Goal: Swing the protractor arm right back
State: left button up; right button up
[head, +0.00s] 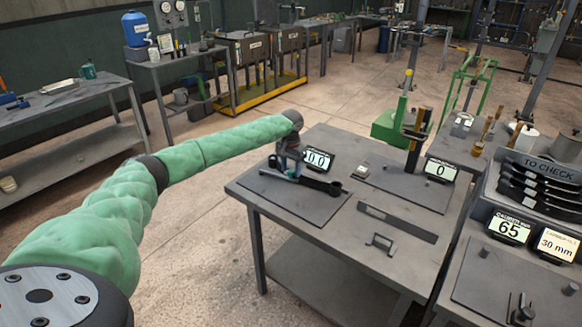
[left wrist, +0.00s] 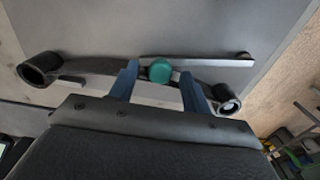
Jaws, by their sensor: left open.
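The protractor is on a dark plate (head: 290,198) at the table's left. A dark arm (head: 318,183) with a ring-shaped end lies there, and the display (head: 318,160) behind seems to read 10.0. In the left wrist view the ring (left wrist: 40,69) is at the left. A straight grey bar (left wrist: 215,63) runs beside the dark arm, close to it. A round green knob (left wrist: 159,71) sits on these parts. My left gripper (left wrist: 160,80) is open, with one blue finger on each side of the knob; contact cannot be told. In the head view my left gripper (head: 288,172) hides the knob.
The table (head: 345,235) also bears a second plate with a display reading 0 (head: 440,171), a flat dark strip (head: 396,221) and a small handle-shaped piece (head: 381,243). At the right is a TO CHECK rack (head: 545,170) with calibers. The table's front left is clear.

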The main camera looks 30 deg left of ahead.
pick_arm(q)
jog(key=shift+f, duration=0.2)
jog(key=shift+c, duration=0.2)
pick_arm(e)
jog(key=shift+f, duration=0.1)
pick_arm(q)
grip_shut()
jog(key=shift+r, duration=0.1)
